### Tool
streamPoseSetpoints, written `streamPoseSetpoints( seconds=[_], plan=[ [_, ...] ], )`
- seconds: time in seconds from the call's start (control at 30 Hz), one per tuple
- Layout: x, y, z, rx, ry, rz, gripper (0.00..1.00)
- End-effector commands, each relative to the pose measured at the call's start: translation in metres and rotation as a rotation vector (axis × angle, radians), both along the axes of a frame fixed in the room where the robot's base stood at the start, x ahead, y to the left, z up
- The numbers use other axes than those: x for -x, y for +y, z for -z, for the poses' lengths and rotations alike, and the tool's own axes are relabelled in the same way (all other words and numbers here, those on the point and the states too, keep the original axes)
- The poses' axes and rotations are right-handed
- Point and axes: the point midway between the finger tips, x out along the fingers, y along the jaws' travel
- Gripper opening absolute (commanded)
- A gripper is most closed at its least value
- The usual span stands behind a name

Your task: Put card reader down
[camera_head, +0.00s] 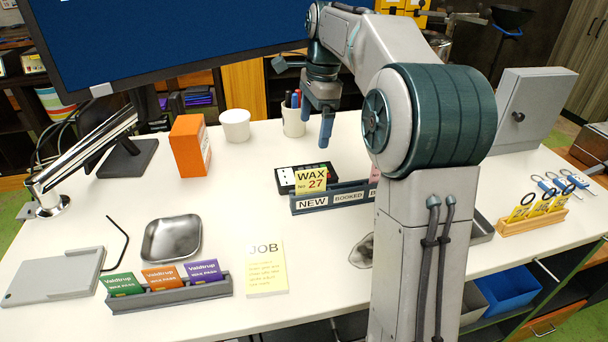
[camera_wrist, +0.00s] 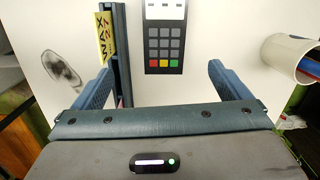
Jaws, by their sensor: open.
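The card reader (camera_head: 287,178) lies on the white table (camera_head: 340,245), behind the yellow WAX No 27 card (camera_head: 311,181), which hides part of it. In the wrist view the black card reader (camera_wrist: 164,45) shows its keypad with grey, red, yellow and green keys, and its top is cut off by the frame. My gripper (camera_head: 326,138) is open and empty, pointing down near the card reader. In the wrist view my gripper's fingers (camera_wrist: 162,82) are spread wide, with the reader seen in the gap between them, touching neither.
The NEW/BOOKED rack (camera_head: 312,205) stands beside the reader. A pen cup (camera_head: 293,122), a white cup (camera_head: 235,125) and an orange box (camera_head: 189,146) stand behind. A metal tray (camera_head: 172,239), wax pack holder (camera_head: 170,298) and JOB note (camera_head: 266,270) lie in front. The monitor (camera_head: 170,40) overhangs the back left.

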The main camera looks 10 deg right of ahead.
Motion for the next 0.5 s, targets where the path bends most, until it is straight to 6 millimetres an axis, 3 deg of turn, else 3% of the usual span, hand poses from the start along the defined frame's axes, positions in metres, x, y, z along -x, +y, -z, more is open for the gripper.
streamPoseSetpoints(
  seconds=[0.27, 0.5],
  plan=[
    [-0.015, -0.005, 0.008, -0.021, 0.030, 0.099, 0.96],
    [-0.014, 0.000, 0.051, -0.019, 0.033, 0.101, 0.96]
  ],
)
